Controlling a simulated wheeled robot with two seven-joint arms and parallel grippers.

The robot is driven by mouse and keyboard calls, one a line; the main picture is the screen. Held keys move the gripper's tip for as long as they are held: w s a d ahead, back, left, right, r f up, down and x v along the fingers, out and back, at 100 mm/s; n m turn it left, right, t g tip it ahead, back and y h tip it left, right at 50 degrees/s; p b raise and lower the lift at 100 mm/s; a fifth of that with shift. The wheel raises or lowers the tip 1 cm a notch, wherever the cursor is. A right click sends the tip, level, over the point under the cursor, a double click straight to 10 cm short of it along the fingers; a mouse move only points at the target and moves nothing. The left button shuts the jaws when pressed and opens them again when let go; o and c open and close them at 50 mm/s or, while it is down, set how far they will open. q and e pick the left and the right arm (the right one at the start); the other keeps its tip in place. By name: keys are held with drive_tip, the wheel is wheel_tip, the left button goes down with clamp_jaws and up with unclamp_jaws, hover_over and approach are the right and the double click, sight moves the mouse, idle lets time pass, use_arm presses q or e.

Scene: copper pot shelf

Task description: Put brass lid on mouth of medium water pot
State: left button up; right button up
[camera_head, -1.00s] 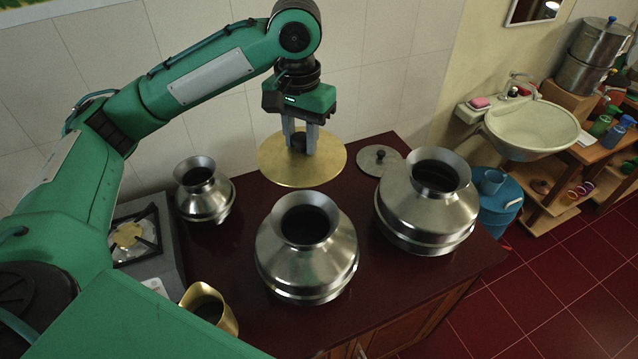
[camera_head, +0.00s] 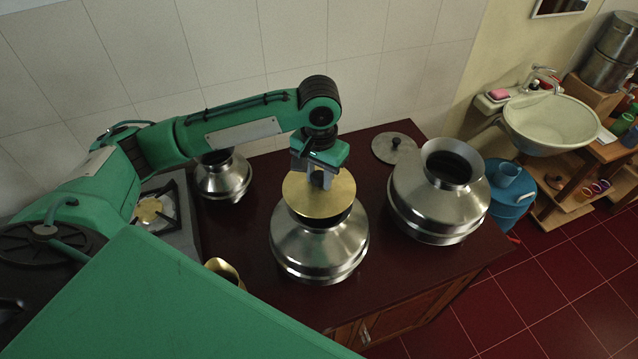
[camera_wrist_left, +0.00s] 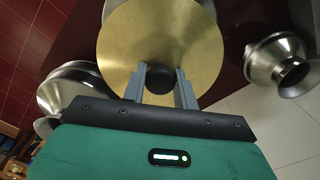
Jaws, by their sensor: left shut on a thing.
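The brass lid (camera_head: 319,203) is a flat gold disc with a dark knob. My left gripper (camera_head: 318,178) is shut on the knob and holds the lid level over the mouth of the medium water pot (camera_head: 318,250), the middle steel pot. The lid covers most of the mouth; a dark strip shows under its front edge, and I cannot tell whether it touches the rim. In the left wrist view the lid (camera_wrist_left: 165,80) hangs below my left gripper (camera_wrist_left: 160,82), with the knob between the fingers. My right gripper is not in view.
A larger steel pot (camera_head: 440,200) stands close on the right and a smaller one (camera_head: 222,178) at the back left. A grey lid (camera_head: 394,148) lies behind the large pot. A brass vessel (camera_head: 226,272) and a stove (camera_head: 155,215) are at the left.

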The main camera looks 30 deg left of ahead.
sight(319, 186)
use_arm(q)
drive_tip(key=shift+f, duration=0.3)
wheel_tip(319, 186, down, 3)
drive_tip(key=shift+f+p, duration=0.2)
drive_tip(key=shift+p, duration=0.45)
drive_tip(key=shift+f, duration=0.4)
drive_tip(key=o, duration=1)
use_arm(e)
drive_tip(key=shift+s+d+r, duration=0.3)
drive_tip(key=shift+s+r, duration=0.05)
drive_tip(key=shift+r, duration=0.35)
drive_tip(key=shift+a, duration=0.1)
use_arm(q)
drive_tip(key=shift+r+b, duration=0.35)
drive_tip(key=shift+r, duration=0.15)
wheel_tip(319, 186, up, 10)
drive_tip(key=b, duration=0.3)
drive_tip(key=shift+r+b, duration=0.2)
drive_tip(key=shift+b, duration=0.1)
drive_tip(key=shift+r, duration=0.35)
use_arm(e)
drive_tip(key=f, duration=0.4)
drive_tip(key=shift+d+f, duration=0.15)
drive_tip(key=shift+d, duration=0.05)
